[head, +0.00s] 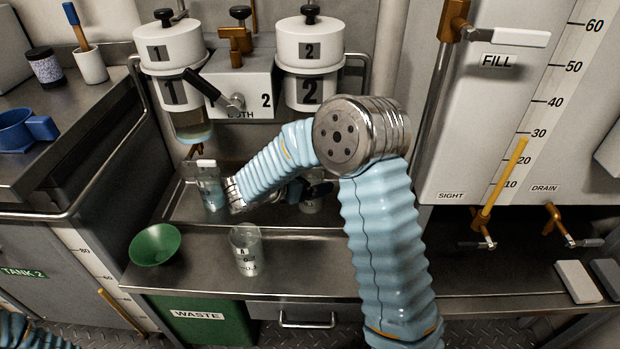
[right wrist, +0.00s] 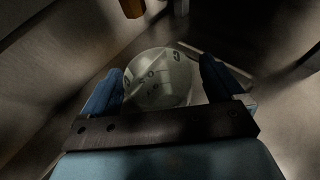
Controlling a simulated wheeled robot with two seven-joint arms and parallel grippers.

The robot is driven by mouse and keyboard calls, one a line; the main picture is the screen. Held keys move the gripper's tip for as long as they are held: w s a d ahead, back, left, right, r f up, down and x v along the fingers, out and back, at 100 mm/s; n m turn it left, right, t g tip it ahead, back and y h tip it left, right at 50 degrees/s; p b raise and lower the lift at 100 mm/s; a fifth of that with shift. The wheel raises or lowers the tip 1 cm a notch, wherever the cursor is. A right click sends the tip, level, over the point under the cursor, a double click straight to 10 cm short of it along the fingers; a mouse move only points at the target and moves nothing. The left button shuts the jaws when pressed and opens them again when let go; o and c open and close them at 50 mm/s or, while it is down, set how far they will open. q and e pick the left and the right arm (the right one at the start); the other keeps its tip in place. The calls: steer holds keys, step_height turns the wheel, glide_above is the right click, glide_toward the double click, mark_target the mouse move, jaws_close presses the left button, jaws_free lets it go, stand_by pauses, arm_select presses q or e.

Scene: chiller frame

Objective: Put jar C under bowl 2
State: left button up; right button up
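Bowl 2 (head: 310,48) is the white lidded bowl at the upper middle of the head view. A clear jar (head: 311,206) stands low beneath it, mostly hidden by my right arm. My left gripper is out of view.
Bowl 1 (head: 168,46) hangs at left, with another jar (head: 211,193) below it. Jar A (head: 246,252) stands on the front counter beside a green funnel (head: 155,245). A selector box (head: 238,88) sits between the bowls. Counter right of jar A is clear up to my arm.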

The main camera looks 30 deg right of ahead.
steer(key=shift+r, duration=0.2)
steer(key=v, duration=1.2)
steer(key=shift+a+f, duration=0.1)
steer(key=shift+a, duration=0.05)
stand_by(0.8)
